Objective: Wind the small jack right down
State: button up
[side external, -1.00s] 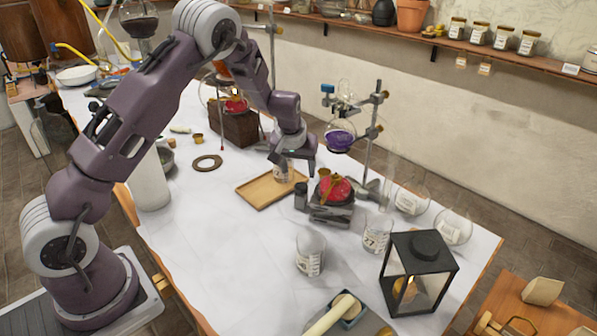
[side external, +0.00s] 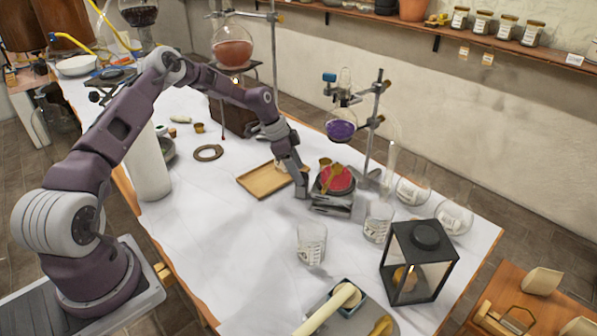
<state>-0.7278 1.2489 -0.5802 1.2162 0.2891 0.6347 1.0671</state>
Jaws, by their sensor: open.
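The small jack (side external: 330,206) is a low dark metal stand on the white-topped table, right of centre. A red round burner-like piece with a brass-coloured part (side external: 337,179) sits on top of it. The jack looks low, but its exact height is hard to read. My gripper (side external: 300,192) points down at the jack's left side, close to where its knob showed earlier. The fingers are open. The knob is largely hidden by them, and I cannot tell whether they touch it.
A wooden tray (side external: 258,184) lies just left of my gripper. A stand holds a purple-filled flask (side external: 341,127) above and behind the jack. Glass beakers (side external: 312,243) (side external: 378,222) and a black lantern (side external: 421,255) stand in front. Clear tabletop lies left of the beakers.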

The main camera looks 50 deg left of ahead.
jog(key=shift+w+d+f, duration=0.15)
jog(key=shift+w+f, duration=0.05)
jog(key=shift+f, duration=0.3)
grip_shut()
jog(key=n, duration=0.1)
jog(key=n+y, duration=0.1)
jog(key=shift+s+d+n+t, duration=0.2)
jog(key=shift+n+t, duration=0.1)
jog(key=shift+n, duration=0.1)
jog(key=n, duration=0.2)
jog(key=shift+n+y, duration=0.3)
jog(key=shift+y, duration=0.1)
grip_release()
